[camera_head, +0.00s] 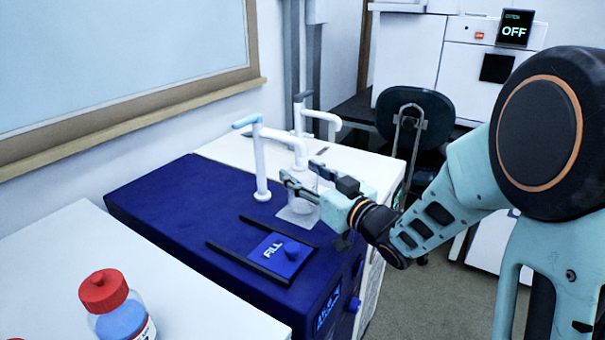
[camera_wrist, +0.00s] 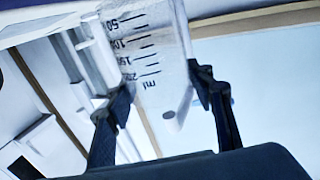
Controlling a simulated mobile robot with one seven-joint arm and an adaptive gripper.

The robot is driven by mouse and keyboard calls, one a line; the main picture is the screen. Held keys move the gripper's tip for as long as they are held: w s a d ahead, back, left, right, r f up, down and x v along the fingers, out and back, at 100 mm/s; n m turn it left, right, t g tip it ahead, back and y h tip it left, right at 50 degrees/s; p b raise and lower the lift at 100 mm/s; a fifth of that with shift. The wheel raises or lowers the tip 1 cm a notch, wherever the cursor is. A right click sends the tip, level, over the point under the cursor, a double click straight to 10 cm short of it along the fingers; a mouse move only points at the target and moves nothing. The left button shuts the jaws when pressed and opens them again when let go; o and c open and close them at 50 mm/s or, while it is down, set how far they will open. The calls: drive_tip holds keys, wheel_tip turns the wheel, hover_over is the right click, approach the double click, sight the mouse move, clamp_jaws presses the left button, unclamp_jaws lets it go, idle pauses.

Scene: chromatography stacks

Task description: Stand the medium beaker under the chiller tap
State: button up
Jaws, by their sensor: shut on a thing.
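The medium beaker is clear, with black graduations and "ml" on its wall, and fills the middle of the wrist view (camera_wrist: 150,55). My gripper (camera_wrist: 165,95) is shut on the beaker, a dark finger on each side. In the head view my gripper (camera_head: 303,178) is over the blue chiller (camera_head: 165,205), and the faint beaker (camera_head: 306,186) is partly hidden by the fingers. The white chiller tap (camera_head: 261,165) has a light-blue lever; its spout ends close above the beaker in the picture. A pale square plate (camera_head: 297,214) lies below; I cannot tell whether the beaker touches it.
A second white tap (camera_head: 333,120) stands behind on a white unit (camera_head: 230,150). The chiller top has a FILL plate with a knob (camera_head: 278,250) between two dark bars. A red-capped bottle (camera_head: 115,305) stands on the white bench at front left. A chair (camera_head: 415,115) is behind.

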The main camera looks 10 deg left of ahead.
drive_tip(key=shift+f+b, duration=0.4)
drive_tip(key=shift+f, duration=0.05)
drive_tip(key=o, duration=1.5)
drive_tip(key=shift+o, duration=0.2)
drive_tip(key=shift+r+p, duration=0.5)
drive_tip(key=shift+p, duration=0.05)
drive_tip(key=p+v, duration=0.1)
drive_tip(key=v, duration=1.1)
drive_tip(key=shift+r, duration=0.1)
